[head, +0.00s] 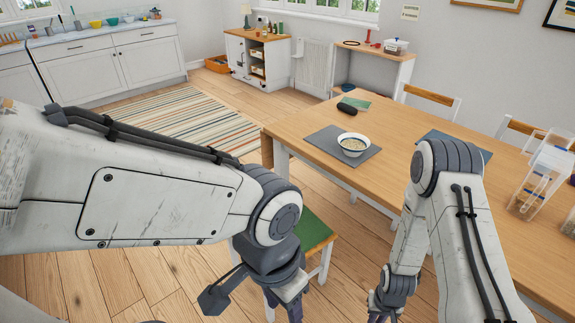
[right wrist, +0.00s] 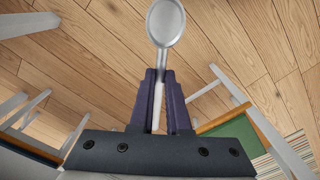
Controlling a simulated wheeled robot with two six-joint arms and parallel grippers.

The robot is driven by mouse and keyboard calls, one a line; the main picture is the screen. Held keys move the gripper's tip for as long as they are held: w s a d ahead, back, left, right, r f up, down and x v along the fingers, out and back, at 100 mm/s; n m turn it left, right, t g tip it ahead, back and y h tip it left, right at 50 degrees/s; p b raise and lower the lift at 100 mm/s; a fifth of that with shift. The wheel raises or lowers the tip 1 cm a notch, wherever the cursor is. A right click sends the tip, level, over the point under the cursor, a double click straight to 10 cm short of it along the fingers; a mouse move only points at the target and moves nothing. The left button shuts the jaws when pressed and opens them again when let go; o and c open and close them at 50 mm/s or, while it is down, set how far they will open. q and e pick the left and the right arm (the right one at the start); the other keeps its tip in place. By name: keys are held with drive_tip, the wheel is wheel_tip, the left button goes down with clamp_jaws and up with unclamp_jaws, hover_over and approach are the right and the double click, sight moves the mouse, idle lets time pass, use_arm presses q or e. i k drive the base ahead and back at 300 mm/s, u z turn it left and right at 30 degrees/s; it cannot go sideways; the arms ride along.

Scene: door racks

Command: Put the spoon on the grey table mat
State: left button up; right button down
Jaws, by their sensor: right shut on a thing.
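My right gripper (right wrist: 158,74) is shut on the handle of a metal spoon (right wrist: 165,22), whose bowl points away from the fingers, above the wooden floor. In the head view my right gripper (head: 384,317) is cut off by the bottom edge, beside the table, and the spoon cannot be seen there. A grey table mat (head: 322,140) lies on the table's left part with a white bowl of food (head: 353,145) on it. My left gripper (head: 294,311) is low at the bottom edge, near a green-seated chair; its fingers are mostly cut off.
The wooden table (head: 400,125) also holds a black case (head: 347,109), a green cloth or book (head: 356,102) and a second, blue-grey mat (head: 470,146) partly behind my right arm. A clear container (head: 540,178) stands at right. The green chair (head: 315,232) stands at the table's near side.

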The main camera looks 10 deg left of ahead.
sight(325, 134)
drive_tip(key=u, duration=1.35)
drive_tip(key=i, duration=6.1)
drive_tip(key=z, duration=4.2)
